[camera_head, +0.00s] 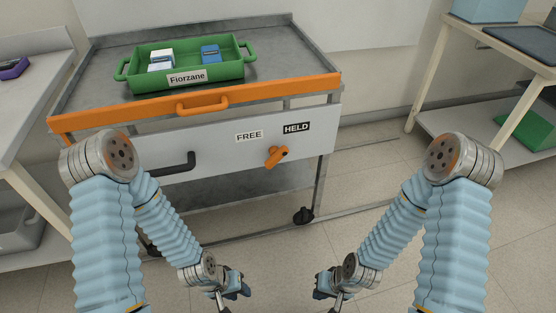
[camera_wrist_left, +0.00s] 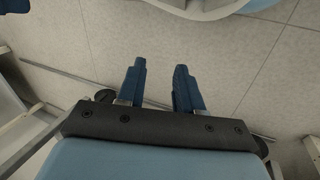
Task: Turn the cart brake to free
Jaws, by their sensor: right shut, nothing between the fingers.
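The cart brake is an orange lever (camera_head: 277,157) on the grey front panel of the cart (camera_head: 215,150). Its upper end leans up and to the right, towards the black HELD label (camera_head: 296,128). The white FREE label (camera_head: 249,136) is up and to its left. My left gripper (camera_head: 232,296) is low in the head view, below and apart from the lever. The left wrist view shows its two blue fingers (camera_wrist_left: 159,85) apart with only floor between them. My right gripper (camera_head: 330,296) is also low, shut and empty, clear of the cart.
A green tray (camera_head: 186,90) labelled Fiorzane, holding small boxes, stands on the cart top. An orange pull handle (camera_head: 202,105) and a black handle (camera_head: 176,164) are on the cart front. Benches flank it left (camera_head: 40,90) and right (camera_head: 490,40). Floor between grippers and cart is clear.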

